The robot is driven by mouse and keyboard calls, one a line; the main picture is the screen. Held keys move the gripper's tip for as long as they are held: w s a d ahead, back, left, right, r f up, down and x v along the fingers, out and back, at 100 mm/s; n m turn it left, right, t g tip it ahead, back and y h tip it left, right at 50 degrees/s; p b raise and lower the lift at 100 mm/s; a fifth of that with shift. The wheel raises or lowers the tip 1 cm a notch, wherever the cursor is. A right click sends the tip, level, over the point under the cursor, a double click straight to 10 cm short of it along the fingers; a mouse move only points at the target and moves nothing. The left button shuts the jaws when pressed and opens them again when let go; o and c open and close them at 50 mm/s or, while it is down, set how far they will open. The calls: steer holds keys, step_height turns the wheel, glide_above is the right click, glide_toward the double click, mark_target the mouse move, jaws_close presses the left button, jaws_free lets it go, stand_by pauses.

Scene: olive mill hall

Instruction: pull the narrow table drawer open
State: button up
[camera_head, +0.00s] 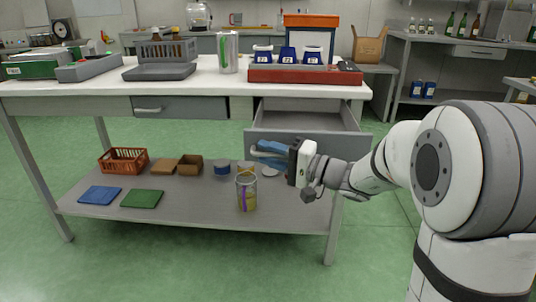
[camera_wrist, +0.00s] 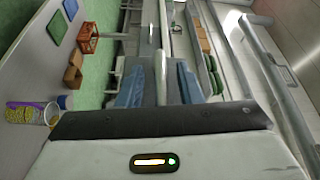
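Two drawers sit under the white-topped table (camera_head: 215,85). The left drawer (camera_head: 200,107) is shut, with a pale bar handle. The right drawer (camera_head: 350,145) stands pulled out, and the visible part of its inside looks empty. I cannot tell for certain which is narrower. My gripper (camera_head: 268,151) is at the front of the right drawer, its blue fingers by the handle. In the wrist view, my gripper (camera_wrist: 161,88) has its blue fingers apart, on either side of the bar handle (camera_wrist: 161,72), with visible gaps. The handle's far part is hidden in the head view.
The lower shelf (camera_head: 185,213) holds an orange crate (camera_head: 123,160), boxes, mats and a jar (camera_head: 246,192). Green floor (camera_head: 380,220) is clear at the table's right.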

steer(key=p+v, duration=0.1)
steer(key=v, duration=0.6)
steer(key=shift+d+p, duration=0.35)
steer(key=shift+p, duration=0.05)
steer(key=shift+s, duration=0.1)
steer(key=s+a+r+n+g+h+p, duration=0.25)
steer(key=s+r+g+h+p, duration=0.6)
steer(key=s+p, duration=0.8)
steer(key=s+d+r+t+h+p, duration=0.3)
steer(key=s+d+r+h+p, duration=0.2)
steer(key=d+r+h+p, duration=0.3)
steer(key=d+r+p, duration=0.4)
steer(key=r+p, duration=0.4)
steer(key=p, duration=0.3)
steer(key=shift+r, duration=0.2)
